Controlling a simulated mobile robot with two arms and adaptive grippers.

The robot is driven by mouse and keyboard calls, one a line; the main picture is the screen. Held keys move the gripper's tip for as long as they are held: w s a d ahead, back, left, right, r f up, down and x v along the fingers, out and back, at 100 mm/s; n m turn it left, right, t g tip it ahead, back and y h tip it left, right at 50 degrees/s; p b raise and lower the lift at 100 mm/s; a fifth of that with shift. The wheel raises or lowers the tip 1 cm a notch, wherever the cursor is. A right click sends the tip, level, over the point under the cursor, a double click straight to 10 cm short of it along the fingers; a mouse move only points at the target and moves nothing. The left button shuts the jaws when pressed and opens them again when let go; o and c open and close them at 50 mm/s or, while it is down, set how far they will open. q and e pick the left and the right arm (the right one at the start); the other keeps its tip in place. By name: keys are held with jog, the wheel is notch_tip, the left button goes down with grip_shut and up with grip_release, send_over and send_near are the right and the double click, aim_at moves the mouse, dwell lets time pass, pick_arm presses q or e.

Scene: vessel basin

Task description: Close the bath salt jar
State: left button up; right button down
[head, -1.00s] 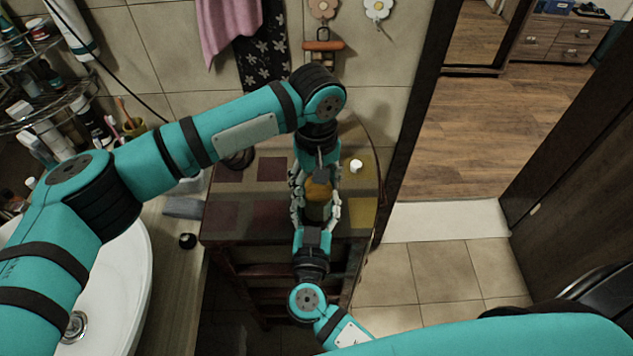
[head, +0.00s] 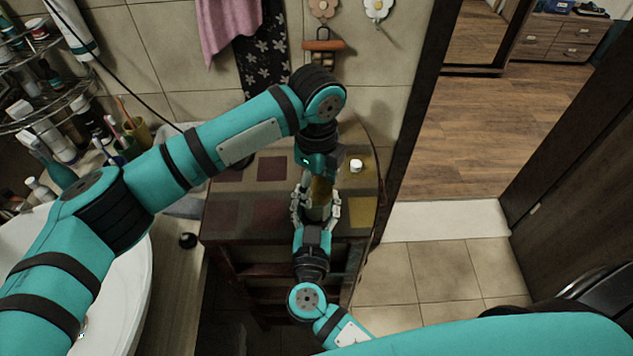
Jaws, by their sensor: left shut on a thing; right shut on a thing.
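The bath salt jar (head: 317,213) stands over the front of the dark wooden cabinet top. It looks greenish-grey and is mostly hidden by my grippers. My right gripper (head: 317,208) comes from below and is shut around the jar, one finger on each side. A yellow-brown lid (head: 321,191) shows just above the jar, partly covered. My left gripper (head: 319,182) points down from above and is shut on the lid. I cannot tell whether the lid is seated on the jar.
The cabinet top (head: 235,172) has coloured squares. A small white container (head: 356,165) stands on it just right of my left gripper. A washbasin (head: 125,300) and a wire shelf with bottles (head: 45,90) are at the left. A doorway and open floor (head: 440,270) lie right.

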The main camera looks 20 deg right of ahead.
pick_arm(q)
jog(key=shift+m, duration=0.3)
jog(key=o, duration=1.4)
jog(key=shift+c, duration=0.2)
notch_tip(320, 180, up, 12)
pick_arm(e)
jog(key=shift+c, duration=1.5)
grip_release()
